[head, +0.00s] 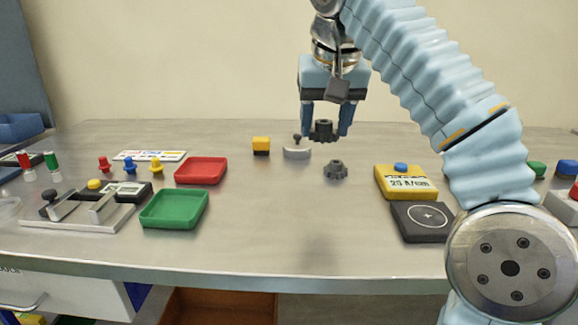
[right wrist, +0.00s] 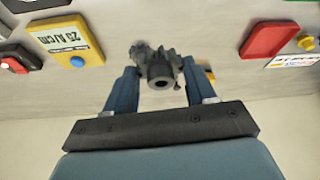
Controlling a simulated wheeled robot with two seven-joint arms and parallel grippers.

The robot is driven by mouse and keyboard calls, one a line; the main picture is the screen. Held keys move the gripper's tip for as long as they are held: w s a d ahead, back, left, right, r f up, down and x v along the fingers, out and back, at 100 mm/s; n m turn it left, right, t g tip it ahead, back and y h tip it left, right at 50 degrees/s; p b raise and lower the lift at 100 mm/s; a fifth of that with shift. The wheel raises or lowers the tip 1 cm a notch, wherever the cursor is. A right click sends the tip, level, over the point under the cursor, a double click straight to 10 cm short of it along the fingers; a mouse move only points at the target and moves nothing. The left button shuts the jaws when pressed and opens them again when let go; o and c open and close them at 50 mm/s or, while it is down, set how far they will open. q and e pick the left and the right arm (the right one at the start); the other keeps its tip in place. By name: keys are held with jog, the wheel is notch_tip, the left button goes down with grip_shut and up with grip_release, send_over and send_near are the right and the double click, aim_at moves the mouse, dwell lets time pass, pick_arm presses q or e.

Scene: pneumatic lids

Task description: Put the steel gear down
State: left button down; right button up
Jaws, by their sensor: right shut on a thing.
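The steel gear (head: 323,131), dark grey and toothed with a hub, is between the fingertips of my right gripper (head: 325,122), held above the table. The right wrist view shows its hub and centre hole (right wrist: 158,72) between the two blue fingers of the right gripper (right wrist: 157,82), which is shut on it. A second dark gear (head: 335,170) lies on the table below and slightly right of the held one. In the right wrist view the held gear partly overlaps what looks like this second gear. My left gripper is in neither view.
A grey round piece with a knob (head: 297,152) and a yellow-black block (head: 261,146) stand behind left. Red (head: 201,171) and green (head: 147,222) trays are left. A yellow meter (head: 418,191) and black pad (head: 402,225) are right. The front middle of the table (head: 290,230) is clear.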

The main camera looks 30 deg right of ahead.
jog(key=w+f, duration=0.2)
jog(key=w, duration=0.1)
jog(key=w+f, duration=0.2)
jog(key=w, duration=0.1)
jog(key=w+d+f, duration=0.1)
jog(key=w+f, duration=0.1)
jog(key=w, duration=0.1)
jog(key=shift+w+d+f, duration=0.1)
jog(key=shift+w+f, duration=0.1)
jog(key=shift+f, duration=0.15)
jog(key=shift+w+f+b, duration=0.25)
jog(key=shift+f+b, duration=0.05)
jog(key=shift+f, duration=0.05)
jog(key=shift+a+b+x, duration=0.15)
jog(key=shift+b+x, duration=0.2)
jog(key=shift+x, duration=0.75)
jog(key=shift+a+b+x, duration=0.2)
jog(key=shift+b+x, duration=0.15)
jog(key=shift+x, duration=0.75)
jog(key=shift+s+f, duration=0.1)
jog(key=shift+s, duration=0.1)
